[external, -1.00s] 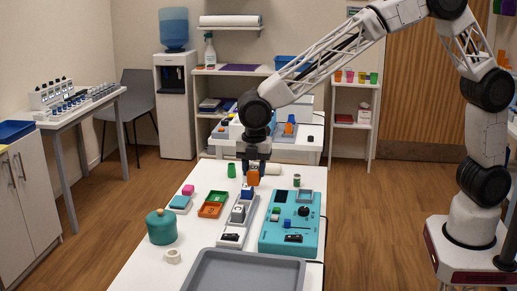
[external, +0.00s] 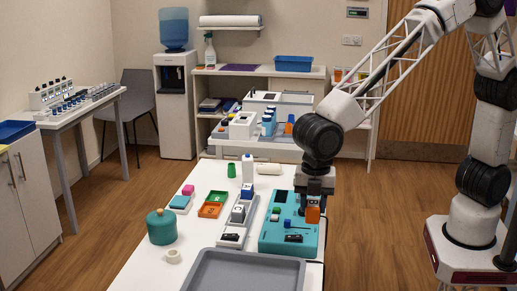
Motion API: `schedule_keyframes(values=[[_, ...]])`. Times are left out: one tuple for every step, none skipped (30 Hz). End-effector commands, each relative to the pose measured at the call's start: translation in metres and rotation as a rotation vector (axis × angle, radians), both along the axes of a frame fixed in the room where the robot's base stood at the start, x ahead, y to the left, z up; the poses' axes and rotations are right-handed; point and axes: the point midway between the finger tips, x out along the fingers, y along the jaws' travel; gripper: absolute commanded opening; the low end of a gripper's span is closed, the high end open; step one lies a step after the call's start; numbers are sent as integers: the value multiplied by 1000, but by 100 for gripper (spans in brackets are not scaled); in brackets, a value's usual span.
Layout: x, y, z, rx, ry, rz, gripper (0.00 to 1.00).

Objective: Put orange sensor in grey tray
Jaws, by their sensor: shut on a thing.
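The orange sensor (external: 313,215) is a small orange block in the external view. My gripper (external: 313,204) points down and is shut on it, with the block showing below the fingers. It is over the right side of the teal panel (external: 270,240); I cannot tell how high above it. The grey tray (external: 245,288) is a large, shallow tray at the front of the white table, cut off by the bottom edge of the picture. The part of it that shows is empty.
The teal panel carries small blocks and a dark display. Left of it are a light rack (external: 231,237) with modules, an orange bin (external: 210,210), a green bin (external: 217,196), a teal jar (external: 161,227) and a tape roll (external: 173,256). A white bottle (external: 247,170) stands farther back.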

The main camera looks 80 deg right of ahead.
Motion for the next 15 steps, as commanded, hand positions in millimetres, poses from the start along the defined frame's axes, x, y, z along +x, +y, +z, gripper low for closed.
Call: schedule_keyframes(values=[[-7, 5, 0, 0, -1, 3, 12], [-10, 6, 0, 0, -1, 2, 12], [-14, 9, 0, 0, -1, 2, 12], [-17, 11, 0, 0, -1, 2, 12], [-20, 13, 0, 0, -1, 2, 12], [-24, 16, 0, 1, -1, 2, 12], [-27, 17, -1, 1, -1, 2, 12], [-27, 17, -7, -1, 2, 1, 12], [-26, 16, -16, -2, 2, 0, 12], [-26, 16, -21, -2, 2, 0, 12], [-26, 16, -26, -1, 1, 0, 12], [-26, 16, -34, -1, 1, 0, 12], [-26, 16, -41, -2, 2, 0, 12], [-26, 16, -47, -2, 2, 0, 12], [-26, 16, -54, -1, 2, 0, 12]])
